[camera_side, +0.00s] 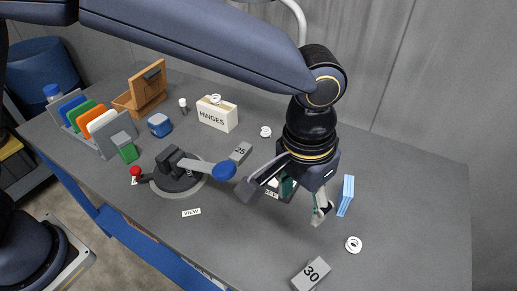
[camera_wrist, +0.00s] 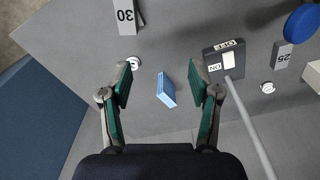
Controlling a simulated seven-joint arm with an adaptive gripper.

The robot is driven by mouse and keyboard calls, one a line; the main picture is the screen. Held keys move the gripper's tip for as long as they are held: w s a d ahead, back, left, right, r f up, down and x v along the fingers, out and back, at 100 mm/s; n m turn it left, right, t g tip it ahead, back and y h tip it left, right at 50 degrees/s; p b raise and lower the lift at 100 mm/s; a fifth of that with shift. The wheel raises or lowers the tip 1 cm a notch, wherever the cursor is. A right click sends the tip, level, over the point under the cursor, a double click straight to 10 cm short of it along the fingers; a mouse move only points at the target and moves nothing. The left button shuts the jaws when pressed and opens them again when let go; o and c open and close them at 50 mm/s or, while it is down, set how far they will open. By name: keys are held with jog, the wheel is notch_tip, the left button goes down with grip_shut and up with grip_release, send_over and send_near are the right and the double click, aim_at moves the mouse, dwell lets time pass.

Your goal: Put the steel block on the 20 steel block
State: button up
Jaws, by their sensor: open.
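A grey steel block marked 30 (camera_side: 311,273) lies at the near edge of the side view; in the wrist view it is at the top left (camera_wrist: 126,14). A grey steel block marked 25 (camera_side: 241,152) lies near the middle of the bench; in the wrist view it is at the upper right (camera_wrist: 283,54). I see no block marked 20. My gripper (camera_side: 284,206) is open and empty above the bench, between the two blocks. In the wrist view its green-padded fingers (camera_wrist: 161,84) stand apart, with a light blue slab (camera_wrist: 167,90) below and between them.
A dark box labelled ON and OFF (camera_wrist: 224,58) with a long lever is beside the right finger. White rings (camera_side: 353,244) lie about. A round fixture with a blue knob (camera_side: 222,171), a HINGES box (camera_side: 217,114) and a filled rack (camera_side: 122,127) stand left.

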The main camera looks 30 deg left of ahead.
jog(key=w+a+r+n+t, duration=0.1)
jog(key=a+r, duration=0.3)
jog(key=a, duration=0.3)
jog(key=w+a+r, duration=0.1)
jog(key=a+r, duration=0.3)
jog(key=a, duration=0.3)
jog(key=s+a+n+t, duration=0.1)
jog(key=s+a, duration=0.3)
jog(key=a, duration=0.3)
jog(key=s+a+r+n+t, duration=0.1)
jog(key=s+a, duration=0.3)
jog(key=a, duration=0.3)
jog(key=s+a+n+t, duration=0.1)
jog(key=s+a, duration=0.3)
jog(key=a, duration=0.4)
jog(key=shift+s+r+t, duration=0.25)
jog(key=shift+s+t, duration=0.1)
jog(key=shift+t, duration=0.15)
